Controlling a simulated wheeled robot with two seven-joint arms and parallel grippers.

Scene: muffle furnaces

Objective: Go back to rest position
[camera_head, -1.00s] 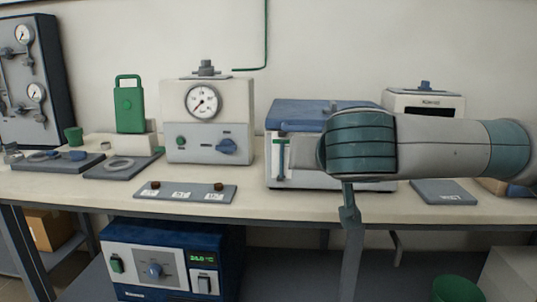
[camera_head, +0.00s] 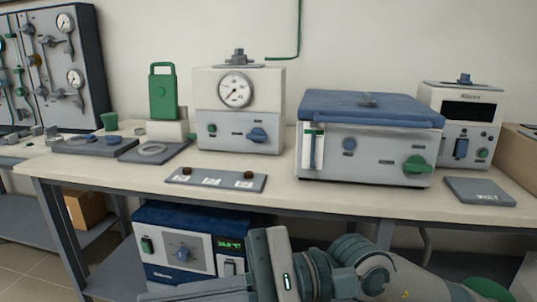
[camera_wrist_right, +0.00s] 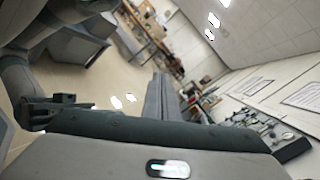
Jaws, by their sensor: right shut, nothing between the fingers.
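My right arm comes in from the lower right in the head view, below the bench's front edge. Its gripper (camera_head: 165,294) points left, low in front of the lower furnace, and its fingers are partly cut off by the bottom edge. In the right wrist view the fingers of this gripper (camera_wrist_right: 160,92) lie together, shut with nothing between them. My left gripper is not recognisable in either view.
The bench (camera_head: 330,197) carries a blue-lidded furnace (camera_head: 365,150), a gauge unit (camera_head: 238,110), a labelled strip (camera_head: 215,182) and a small white unit (camera_head: 465,115). A blue furnace (camera_head: 185,245) stands beneath. A dark gauge panel (camera_head: 60,65) is at far left.

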